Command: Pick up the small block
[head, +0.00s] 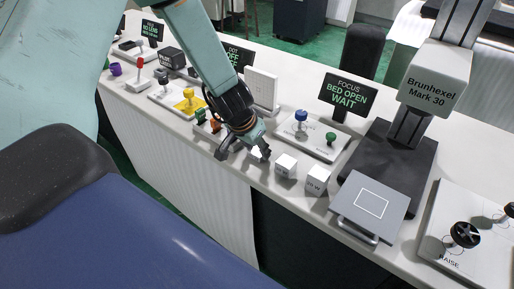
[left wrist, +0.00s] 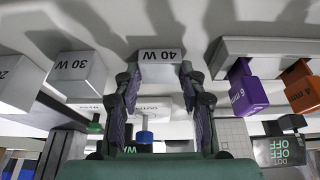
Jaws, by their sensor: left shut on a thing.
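My left gripper (head: 244,152) reaches down over the bench from the upper left. In the left wrist view its two fingers (left wrist: 160,78) are on either side of a small pale block marked 40 W (left wrist: 161,56), and it is shut on this block. In the head view the held block (head: 258,153) is partly hidden by the fingers. A second white block (head: 285,165) and a third (head: 317,180), marked with W, stand to its right. In the wrist view the neighbouring block reads 30 W (left wrist: 78,72). My right gripper is not in view.
A grey plate (head: 371,207) and the Brunhexel Mark 30 machine (head: 437,77) stand to the right. A panel with blue and green knobs (head: 312,138) lies behind the blocks. A sign (head: 348,95) reads WAIT.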

